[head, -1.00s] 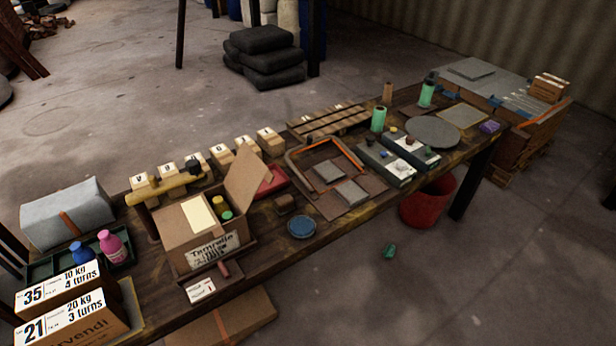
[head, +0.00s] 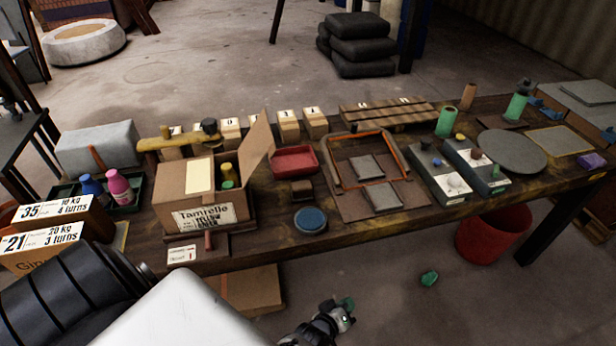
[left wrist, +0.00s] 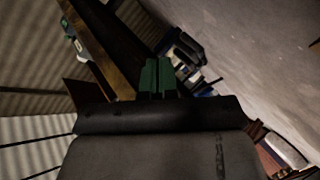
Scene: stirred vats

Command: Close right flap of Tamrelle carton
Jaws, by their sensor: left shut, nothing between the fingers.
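The Tamrelle carton (head: 174,203) stands on the table, its labelled front toward me. Its right flap (head: 259,143) stands up, leaning outward to the right. The top is partly open; a yellow-topped item (head: 227,170) and a green one show inside. A pale sheet (head: 200,175) lies at the left of the opening. My left gripper (head: 347,309) is low in front of the table, well below and right of the carton, apart from it. In the left wrist view its green fingers (left wrist: 158,78) are together and empty. My right gripper is not in view.
A blue round dish (head: 310,220) and a small brown block (head: 302,190) stand right of the carton, with a red tray (head: 294,159) behind. A yellow tool (head: 170,142) is behind the carton. A red bucket (head: 490,237) stands under the table.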

